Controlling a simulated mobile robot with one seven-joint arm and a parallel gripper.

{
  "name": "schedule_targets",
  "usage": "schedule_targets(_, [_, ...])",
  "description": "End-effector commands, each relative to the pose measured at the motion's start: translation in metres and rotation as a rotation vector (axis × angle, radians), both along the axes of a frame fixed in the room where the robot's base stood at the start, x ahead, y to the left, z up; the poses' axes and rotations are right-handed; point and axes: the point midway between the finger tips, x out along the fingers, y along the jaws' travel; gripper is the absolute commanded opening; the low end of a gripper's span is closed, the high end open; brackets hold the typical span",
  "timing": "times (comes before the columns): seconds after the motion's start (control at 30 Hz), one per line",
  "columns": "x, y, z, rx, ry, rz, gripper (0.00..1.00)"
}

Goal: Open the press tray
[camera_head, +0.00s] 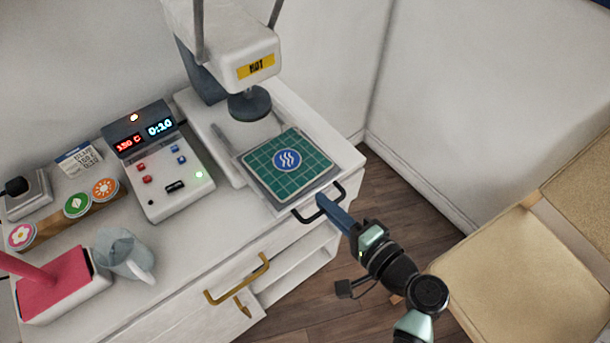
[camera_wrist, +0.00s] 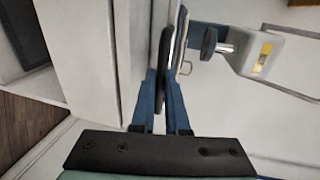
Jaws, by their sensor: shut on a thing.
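The press tray (camera_head: 270,188) carries a green gridded mat (camera_head: 265,158) with a round blue badge of white wavy lines. It lies by the heat press (camera_head: 230,45), which has a yellow HOT label and a dark round press head (camera_head: 249,104) above the tray's back part. A black handle (camera_head: 307,216) is on the tray's front edge. My gripper (camera_head: 326,204) reaches in from the lower right, its blue fingers shut on this handle. In the wrist view the blue fingers (camera_wrist: 159,90) close around the dark handle bar (camera_wrist: 166,50).
A control box (camera_head: 160,165) with red and blue displays stands left of the press. A grey-blue jug (camera_head: 122,256) and a pink-topped block (camera_head: 60,285) are at the left. A brass drawer handle (camera_head: 238,280) sticks out in front. A tan chair (camera_head: 500,260) stands at the right.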

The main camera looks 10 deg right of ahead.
Motion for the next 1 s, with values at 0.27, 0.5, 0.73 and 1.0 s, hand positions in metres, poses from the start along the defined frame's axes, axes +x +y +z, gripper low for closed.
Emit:
schedule_targets(0.27, [-0.019,-0.012,0.000,-0.002,-0.001,-0.004,0.00])
schedule_targets(0.5, [-0.018,-0.011,0.000,-0.002,-0.001,-0.003,0.18])
schedule_targets(0.73, [-0.018,-0.011,0.000,-0.002,-0.001,-0.003,0.42])
schedule_targets(1.0, [-0.018,-0.010,0.000,-0.002,-0.001,-0.002,0.42])
